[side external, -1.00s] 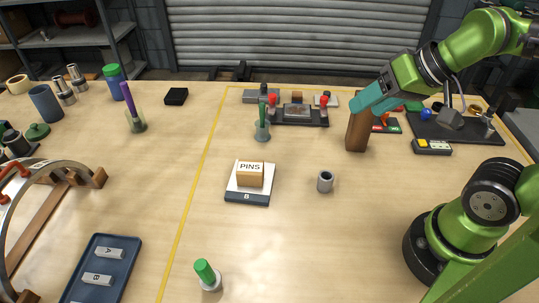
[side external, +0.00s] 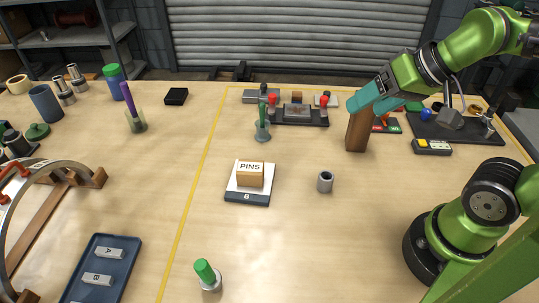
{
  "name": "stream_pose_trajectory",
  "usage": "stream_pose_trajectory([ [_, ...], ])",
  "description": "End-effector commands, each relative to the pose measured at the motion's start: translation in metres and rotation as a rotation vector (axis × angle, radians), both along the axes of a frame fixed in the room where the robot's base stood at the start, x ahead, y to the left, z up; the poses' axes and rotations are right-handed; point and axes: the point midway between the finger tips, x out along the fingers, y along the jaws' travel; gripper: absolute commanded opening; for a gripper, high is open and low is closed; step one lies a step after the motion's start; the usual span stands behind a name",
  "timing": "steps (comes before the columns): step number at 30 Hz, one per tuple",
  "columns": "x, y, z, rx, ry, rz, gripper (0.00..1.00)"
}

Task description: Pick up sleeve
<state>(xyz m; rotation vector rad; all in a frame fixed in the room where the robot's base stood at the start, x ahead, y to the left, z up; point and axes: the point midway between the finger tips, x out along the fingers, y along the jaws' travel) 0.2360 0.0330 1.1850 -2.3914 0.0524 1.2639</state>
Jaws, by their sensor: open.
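The sleeve (side external: 325,182) is a small grey hollow cylinder standing upright on the wooden table, right of the PINS box, with its open end up. My gripper (side external: 362,100) has teal jaws and is open. It is above and to the right of the sleeve in the picture, well apart from it, at the upper part of a brown block (side external: 357,132). Whether the jaws touch the block cannot be told. A green peg (side external: 205,271) stands in a pale ring near the front edge of the picture.
A green-handled tool in a glass (side external: 262,130) and a fixture with red knobs (side external: 298,113) stand behind. A blue tray (side external: 100,270) lies front left. Table around the sleeve is clear.

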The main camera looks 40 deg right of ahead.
Motion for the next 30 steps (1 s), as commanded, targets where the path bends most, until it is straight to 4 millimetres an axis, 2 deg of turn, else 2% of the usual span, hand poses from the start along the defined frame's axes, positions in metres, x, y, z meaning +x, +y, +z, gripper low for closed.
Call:
stream_pose_trajectory([
  [5, 0.01, 0.006, -0.016, -0.009, 0.088, 0.033, 0.7],
  [15, 0.055, 0.016, -0.063, -0.144, 0.471, 0.142, 0.7],
  [19, 0.066, 0.014, -0.072, -0.195, 0.567, 0.153, 0.7],
  [24, 0.068, 0.008, -0.072, -0.225, 0.613, 0.138, 0.7],
  [26, 0.067, 0.008, -0.08, -0.224, 0.62, 0.138, 0.7],
  [30, 0.066, 0.008, -0.109, -0.223, 0.623, 0.138, 0.7],
])
